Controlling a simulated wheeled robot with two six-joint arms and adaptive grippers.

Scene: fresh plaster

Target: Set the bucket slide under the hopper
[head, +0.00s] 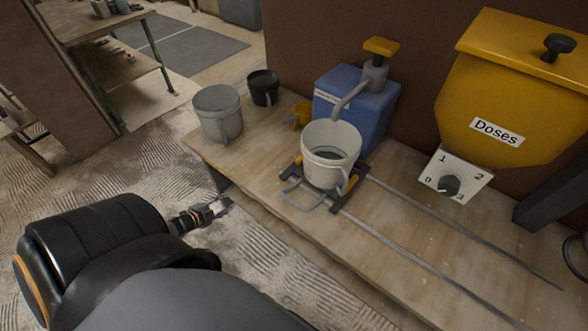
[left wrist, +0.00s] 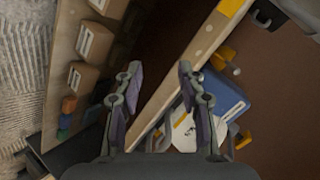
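The bucket slide (head: 331,201) is a dark carriage with yellow corner pieces and a grey front handle (head: 302,197). It sits at the left end of two metal rails (head: 425,222). A white bucket (head: 325,172) stands upright on it, beneath the spout of the blue pump container (head: 375,112). The yellow hopper (head: 515,85), labelled "Doses", is on the wall to the right, above the rails. My left gripper (head: 224,207) is left of the handle, apart from it, off the bench's front edge. In the left wrist view the left gripper (left wrist: 159,73) is open and empty. My right gripper is not seen.
A grey bucket (head: 218,112) and a black bucket (head: 263,87) stand at the bench's left end, with a yellow item (head: 302,114) nearby. A numbered dial (head: 449,186) is below the hopper. The rails right of the slide look clear.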

